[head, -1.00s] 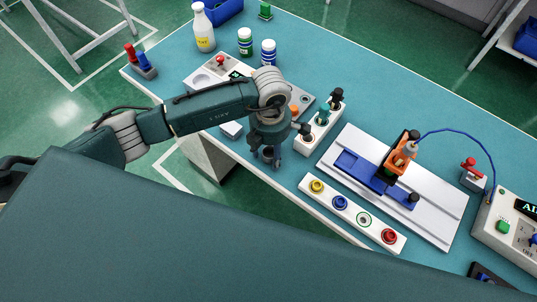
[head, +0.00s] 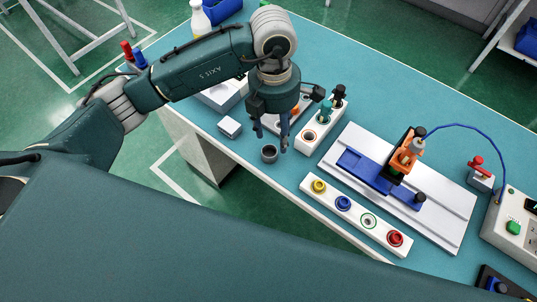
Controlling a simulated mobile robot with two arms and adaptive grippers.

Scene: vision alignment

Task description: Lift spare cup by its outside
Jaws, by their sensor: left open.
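The spare cup, apparently the small dark grey cup (head: 269,153), stands upright on the teal table near its front edge, left of the white strip with coloured rings. My left gripper (head: 271,145) points down just above and behind it. Its two dark fingers are spread apart with nothing between them. I cannot tell whether a finger touches the cup. My right gripper is not in view.
A small white block (head: 230,127) lies left of the cup. A white holder (head: 310,137) with knobbed tools stands to the right. The ring strip (head: 330,199) and a white rail plate (head: 440,218) with a blue slide and orange clamp lie further right.

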